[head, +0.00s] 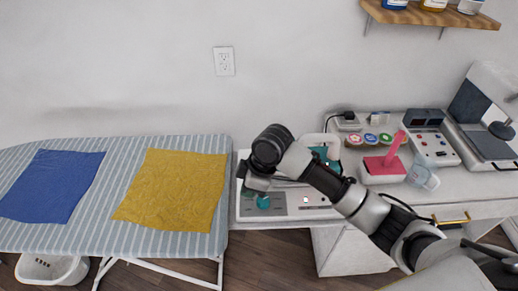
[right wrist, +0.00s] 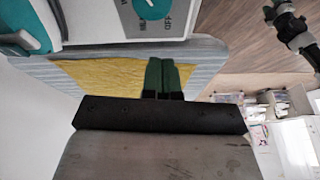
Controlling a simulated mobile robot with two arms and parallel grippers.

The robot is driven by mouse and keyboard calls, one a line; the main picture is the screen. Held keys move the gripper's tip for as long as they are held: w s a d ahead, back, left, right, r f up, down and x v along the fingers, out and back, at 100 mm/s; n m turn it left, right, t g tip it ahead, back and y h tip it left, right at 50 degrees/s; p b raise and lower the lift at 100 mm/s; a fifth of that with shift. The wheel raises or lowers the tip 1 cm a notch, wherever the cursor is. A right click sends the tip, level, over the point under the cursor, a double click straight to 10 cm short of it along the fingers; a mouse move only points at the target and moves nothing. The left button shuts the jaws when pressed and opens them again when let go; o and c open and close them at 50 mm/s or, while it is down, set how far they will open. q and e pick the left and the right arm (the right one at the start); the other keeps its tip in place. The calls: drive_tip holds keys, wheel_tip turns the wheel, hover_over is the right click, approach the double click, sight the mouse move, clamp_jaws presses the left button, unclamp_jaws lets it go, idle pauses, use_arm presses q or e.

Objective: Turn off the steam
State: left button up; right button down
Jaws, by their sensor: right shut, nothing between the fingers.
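The steam station (head: 325,212) is a white unit with a grey front panel, right of the ironing board. A round teal dial (head: 263,202) sits at the left of its panel, and a small lit button (head: 306,199) sits further right. In the right wrist view the dial (right wrist: 150,8) is cut by the top edge, with OFF lettering beside it. My right gripper (right wrist: 160,62) is shut and empty, its green fingers apart from the dial in that picture. In the head view my right arm crosses over the station and hides part of it. My left gripper is not visible.
A striped ironing board (head: 120,190) holds a blue cloth (head: 52,185) and a yellow cloth (head: 175,188). A white basket (head: 50,268) stands below.

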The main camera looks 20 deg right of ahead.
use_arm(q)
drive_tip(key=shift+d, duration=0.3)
use_arm(e)
drive_tip(key=w+d+r, duration=0.4)
drive_tip(key=w+r, duration=0.1)
drive_tip(key=r, duration=0.2)
drive_tip(key=w+d+r+n, duration=0.1)
drive_tip(key=w+d+r, duration=0.4)
drive_tip(key=r, duration=0.3)
drive_tip(key=shift+w+h, duration=0.3)
drive_tip(key=shift+w, duration=0.25)
drive_tip(key=shift+g, duration=0.3)
drive_tip(key=p+x, duration=0.1)
drive_tip(key=x, duration=0.3)
drive_tip(key=p+x, duration=0.1)
drive_tip(key=x, duration=0.3)
drive_tip(key=p+x, duration=0.1)
drive_tip(key=x, duration=0.3)
drive_tip(key=shift+s+d+f+p, duration=0.15)
drive_tip(key=shift+d+f+p, duration=0.2)
drive_tip(key=shift+f, duration=0.1)
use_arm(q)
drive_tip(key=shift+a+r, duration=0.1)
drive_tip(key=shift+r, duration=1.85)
use_arm(e)
drive_tip(key=shift+f, duration=0.55)
